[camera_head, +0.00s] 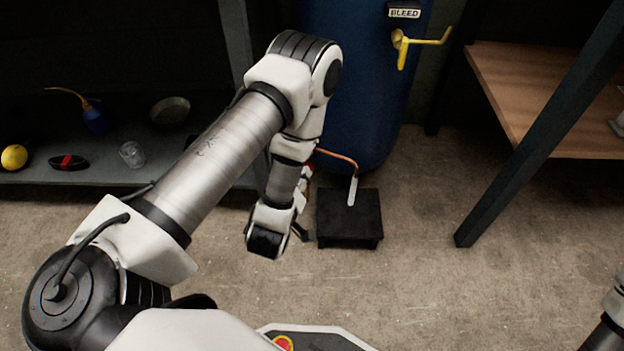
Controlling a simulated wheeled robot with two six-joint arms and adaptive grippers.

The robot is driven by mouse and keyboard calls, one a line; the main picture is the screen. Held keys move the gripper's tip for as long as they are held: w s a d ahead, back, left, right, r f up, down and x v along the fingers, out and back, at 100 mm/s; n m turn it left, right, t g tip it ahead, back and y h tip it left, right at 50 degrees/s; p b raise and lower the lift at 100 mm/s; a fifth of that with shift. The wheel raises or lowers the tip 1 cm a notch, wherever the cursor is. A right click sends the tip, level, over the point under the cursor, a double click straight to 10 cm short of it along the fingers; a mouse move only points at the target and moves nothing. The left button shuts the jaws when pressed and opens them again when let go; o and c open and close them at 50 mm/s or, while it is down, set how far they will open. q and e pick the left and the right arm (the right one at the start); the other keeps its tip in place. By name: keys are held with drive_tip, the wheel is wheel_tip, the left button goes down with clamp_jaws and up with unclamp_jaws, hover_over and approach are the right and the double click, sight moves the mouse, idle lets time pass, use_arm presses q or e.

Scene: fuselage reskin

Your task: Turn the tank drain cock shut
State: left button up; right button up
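The blue tank (350,100) stands upright at the back centre. A copper-coloured pipe (340,156) leaves its lower front and ends in a pale spout (352,190) over a low black stand (348,225). A small red part (309,170) shows at the pipe's left end, mostly hidden by my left arm; I cannot make out the cock's handle position. My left gripper (303,187) is low beside that red part, largely behind my own wrist. My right gripper is out of view.
A yellow lever valve (405,42) sits high on the tank under a BLEED label (404,12). A wooden bench (530,90) stands right; the floor between is clear.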

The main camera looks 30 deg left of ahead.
use_arm(q)
drive_tip(key=b+x, duration=0.2)
drive_tip(key=x, duration=0.4)
drive_tip(key=shift+w+a+f+b, duration=0.1)
drive_tip(key=shift+w+b, duration=0.2)
drive_tip(key=shift+b, duration=0.05)
drive_tip(key=shift+w+a, duration=0.15)
drive_tip(key=shift+w, duration=0.35)
clamp_jaws()
